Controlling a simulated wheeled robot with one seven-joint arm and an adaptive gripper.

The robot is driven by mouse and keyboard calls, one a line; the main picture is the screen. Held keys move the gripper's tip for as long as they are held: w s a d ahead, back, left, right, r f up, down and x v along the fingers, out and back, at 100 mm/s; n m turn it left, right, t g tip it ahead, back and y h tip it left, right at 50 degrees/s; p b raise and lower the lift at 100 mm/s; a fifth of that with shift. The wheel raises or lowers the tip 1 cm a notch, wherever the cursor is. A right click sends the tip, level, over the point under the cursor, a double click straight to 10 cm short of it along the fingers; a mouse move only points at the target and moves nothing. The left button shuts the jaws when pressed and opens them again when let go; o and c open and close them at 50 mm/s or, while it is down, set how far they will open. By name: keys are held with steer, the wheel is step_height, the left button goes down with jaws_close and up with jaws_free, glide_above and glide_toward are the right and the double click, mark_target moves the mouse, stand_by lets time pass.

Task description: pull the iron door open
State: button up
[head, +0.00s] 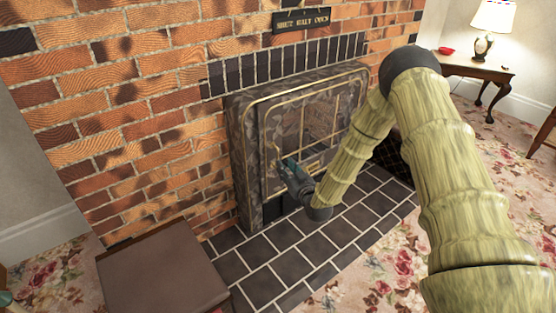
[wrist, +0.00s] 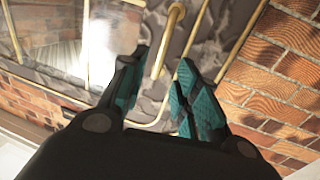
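The iron door (head: 275,122) is a dark marbled panel with brass trim and a barred window, set in the brick fireplace. It appears closed in the head view. A brass bar handle (wrist: 165,42) stands out from the door in the wrist view. My gripper (head: 285,165) is at the left part of the door in the head view. In the wrist view my gripper (wrist: 162,60) is open, with a teal-padded finger on either side of the handle's lower end. Gaps show beside the handle; I cannot tell whether it lies fully between the pads.
Dark hearth tiles (head: 300,240) lie before the fireplace. A brown box-like piece (head: 160,275) stands at the front left. A wooden side table (head: 475,67) with a lamp (head: 492,25) and a red bowl (head: 446,51) stands at the back right. Floral carpet (head: 395,270) is clear at the front.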

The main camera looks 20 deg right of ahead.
mark_target(278, 156)
steer(key=w, duration=0.2)
steer(key=w+b, duration=0.1)
steer(key=w, duration=0.2)
steer(key=w+a+b, duration=0.1)
steer(key=w, duration=0.1)
steer(key=shift+w, duration=0.3)
jaws_close()
